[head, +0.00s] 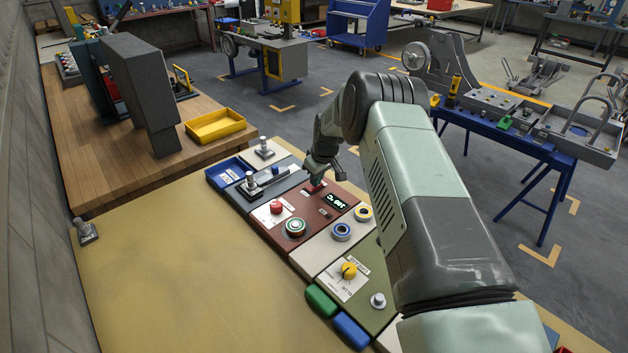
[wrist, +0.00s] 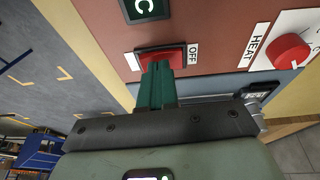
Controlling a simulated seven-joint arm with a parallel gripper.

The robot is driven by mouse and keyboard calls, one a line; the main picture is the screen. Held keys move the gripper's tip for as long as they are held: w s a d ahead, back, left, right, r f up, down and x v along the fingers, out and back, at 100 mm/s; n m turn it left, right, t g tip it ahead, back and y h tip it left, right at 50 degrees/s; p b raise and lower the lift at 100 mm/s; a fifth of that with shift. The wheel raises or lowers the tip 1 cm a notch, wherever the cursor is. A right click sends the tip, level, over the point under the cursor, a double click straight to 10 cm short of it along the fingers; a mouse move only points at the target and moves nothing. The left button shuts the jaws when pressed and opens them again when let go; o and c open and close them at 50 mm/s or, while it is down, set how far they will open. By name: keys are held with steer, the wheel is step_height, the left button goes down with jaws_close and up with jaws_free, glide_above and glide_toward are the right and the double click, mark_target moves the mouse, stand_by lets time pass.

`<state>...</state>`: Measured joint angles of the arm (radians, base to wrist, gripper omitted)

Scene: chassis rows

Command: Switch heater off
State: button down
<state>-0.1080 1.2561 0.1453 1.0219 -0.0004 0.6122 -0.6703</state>
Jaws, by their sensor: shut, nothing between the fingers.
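The heater panel is a brown-red plate (head: 299,196) in the row of modules on the table. Its red switch (wrist: 160,55) is on a white plate with the word OFF at its right end in the wrist view. My gripper (wrist: 159,68) is shut and empty. Its green fingertips overlap the switch's near edge in that view; I cannot tell whether they touch. In the head view my gripper (head: 318,181) is over the switch, which it mostly hides. A red HEAT knob (wrist: 289,51) sits to the right. The display (head: 337,201) is lit with green characters.
A yellow selector knob (head: 348,270) is on the olive module. A blue tray (head: 228,171) lies at the row's far end. The tan tabletop (head: 190,270) at left is mostly clear.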

steer(key=r, duration=0.4)
steer(key=shift+s+a+r, duration=0.15)
steer(key=shift+a+r, duration=0.05)
steer(key=s+a+v, duration=0.1)
steer(key=v, duration=0.8)
steer(key=shift+s+r, duration=0.15)
steer(key=shift+s, duration=0.1)
steer(key=s+d+r+m+t+h, duration=0.15)
steer(key=s+d+r, duration=0.25)
steer(key=s+r, duration=0.6)
steer(key=s+d+r+m, duration=0.25)
steer(key=s+r, duration=0.35)
steer(key=r, duration=0.7)
steer(key=s+d+r+m, duration=0.1)
steer(key=s+d+m, duration=0.1)
steer(key=s, duration=1.1)
steer(key=s+d+r+m+t, duration=0.1)
steer(key=s+d, duration=0.4)
steer(key=s, duration=0.8)
steer(key=shift+s+d+r+m, duration=0.25)
steer(key=shift+s+r+m, duration=0.1)
steer(key=shift+m, duration=0.55)
